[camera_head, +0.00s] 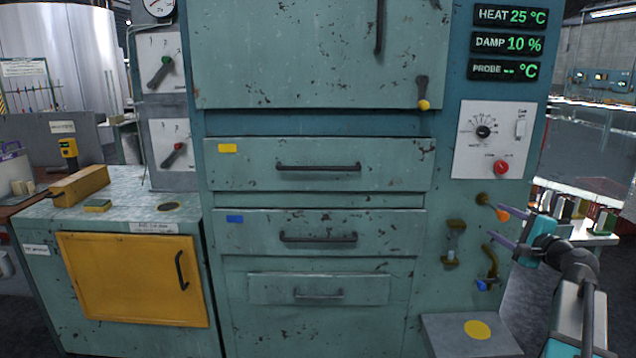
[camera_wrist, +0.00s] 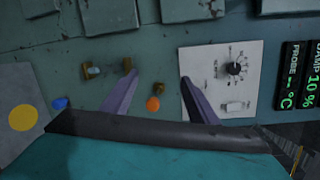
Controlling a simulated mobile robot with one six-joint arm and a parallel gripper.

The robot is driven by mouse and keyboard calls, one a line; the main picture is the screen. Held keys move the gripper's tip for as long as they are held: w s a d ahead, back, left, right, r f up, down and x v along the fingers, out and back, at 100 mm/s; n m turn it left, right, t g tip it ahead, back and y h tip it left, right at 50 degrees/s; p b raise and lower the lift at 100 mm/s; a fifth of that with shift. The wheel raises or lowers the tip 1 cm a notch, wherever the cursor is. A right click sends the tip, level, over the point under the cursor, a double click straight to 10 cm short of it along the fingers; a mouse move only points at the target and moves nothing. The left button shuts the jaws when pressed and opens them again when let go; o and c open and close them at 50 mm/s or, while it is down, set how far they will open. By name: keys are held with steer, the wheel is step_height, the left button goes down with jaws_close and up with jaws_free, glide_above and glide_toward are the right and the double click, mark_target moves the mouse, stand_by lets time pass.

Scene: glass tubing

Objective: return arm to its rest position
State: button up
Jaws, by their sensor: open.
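My gripper (camera_head: 499,225) is at the right of the head view, in front of the lower right panel of the teal cabinet. Its two purple fingers are apart with nothing held between them. In the wrist view my gripper (camera_wrist: 157,77) also shows open, facing the panel. An orange-tipped valve handle (camera_head: 502,215) is close by the upper finger in the head view. In the wrist view the orange tip (camera_wrist: 153,104) appears between the fingers. I cannot tell whether a finger touches it.
A blue-tipped valve (camera_head: 487,284) and a brass fitting (camera_head: 453,243) are on the panel. A white control plate (camera_head: 494,139) with a dial and red knob is above. A ledge with a yellow disc (camera_head: 477,329) juts out below. Drawers (camera_head: 320,165) fill the middle.

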steer(key=w+a+f+n+g+y+p, duration=0.1)
steer(key=w+a+f+g+y, duration=0.1)
steer(key=a+f, duration=0.9)
steer(key=w+a+f+n+g+y+p, duration=0.1)
steer(key=w+a+f+g+y+p, duration=0.15)
steer(key=a+f, duration=0.85)
steer(key=s+a+f+n+g+p, duration=0.1)
steer(key=s+a+f+g, duration=0.1)
steer(key=s+a+f, duration=0.35)
steer(key=s+a+f+n+g, duration=0.25)
steer(key=a+f, duration=0.35)
steer(key=f, duration=0.3)
steer(key=s+a+f+n+g+p, duration=0.1)
steer(key=s+a+f+g, duration=0.1)
steer(key=s+a+f, duration=0.5)
steer(key=s+a+f+n+g+h+p, duration=0.1)
steer(key=s+a+f+n+g, duration=0.25)
steer(key=s+f, duration=0.6)
steer(key=s+a+f+n+g+h+p, duration=0.1)
steer(key=s+a+f+n+g, duration=0.4)
steer(key=s, duration=0.7)
steer(key=s+d+f+n+g+h, duration=0.2)
steer(key=s+d+n+h, duration=0.2)
steer(key=s+d, duration=0.7)
steer(key=s, duration=0.3)
steer(key=shift+s+f+n+g, duration=0.35)
steer(key=shift+f+n, duration=0.05)
